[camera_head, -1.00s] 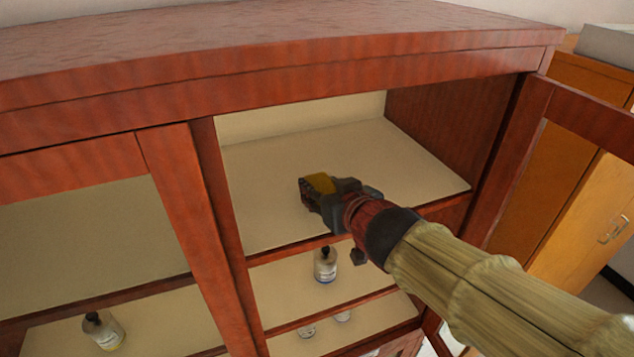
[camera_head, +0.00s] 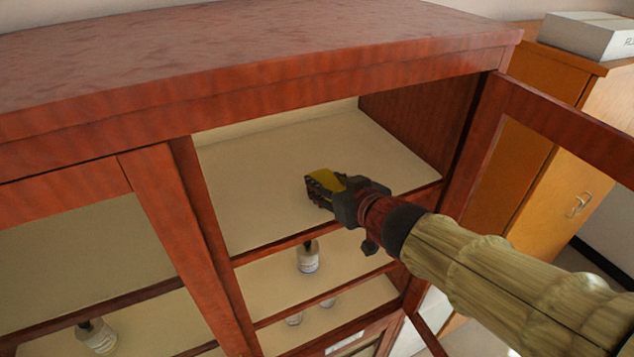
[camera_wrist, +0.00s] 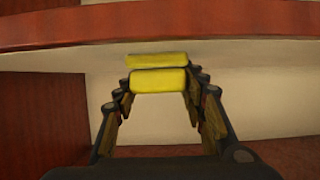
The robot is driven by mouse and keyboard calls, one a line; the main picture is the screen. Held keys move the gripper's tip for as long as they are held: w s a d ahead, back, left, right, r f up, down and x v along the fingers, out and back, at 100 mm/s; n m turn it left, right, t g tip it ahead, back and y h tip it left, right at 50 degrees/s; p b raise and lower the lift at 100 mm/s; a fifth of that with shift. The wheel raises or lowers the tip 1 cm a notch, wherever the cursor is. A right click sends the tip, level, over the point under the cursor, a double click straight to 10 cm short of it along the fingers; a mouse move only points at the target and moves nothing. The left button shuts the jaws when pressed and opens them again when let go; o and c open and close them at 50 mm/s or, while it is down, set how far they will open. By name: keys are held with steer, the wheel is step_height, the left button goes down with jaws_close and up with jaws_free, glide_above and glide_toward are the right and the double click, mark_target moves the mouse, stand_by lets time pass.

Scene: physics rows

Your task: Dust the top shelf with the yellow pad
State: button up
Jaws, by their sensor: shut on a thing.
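The yellow pad (camera_head: 327,179) is held in my gripper (camera_head: 322,188), inside the open right-hand bay of the red-brown cabinet. In the wrist view the yellow pad (camera_wrist: 158,80) spans between the two fingers of my gripper (camera_wrist: 160,88), with a yellow band just beyond it. The cream top shelf (camera_head: 255,190) lies under and around the gripper and looks bare. I cannot tell whether the pad touches the shelf.
A bottle (camera_head: 308,258) with a dark cap stands on the shelf below. The open cabinet door (camera_head: 490,150) is right of my arm, and a divider post (camera_head: 195,200) bounds the bay at left. A wooden cupboard (camera_head: 560,150) carries a white box (camera_head: 590,36).

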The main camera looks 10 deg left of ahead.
steer(key=shift+d+f, duration=0.1)
steer(key=shift+d, duration=0.3)
steer(key=o, duration=1.3)
steer(key=shift+w, duration=0.1)
steer(key=v, duration=1.2)
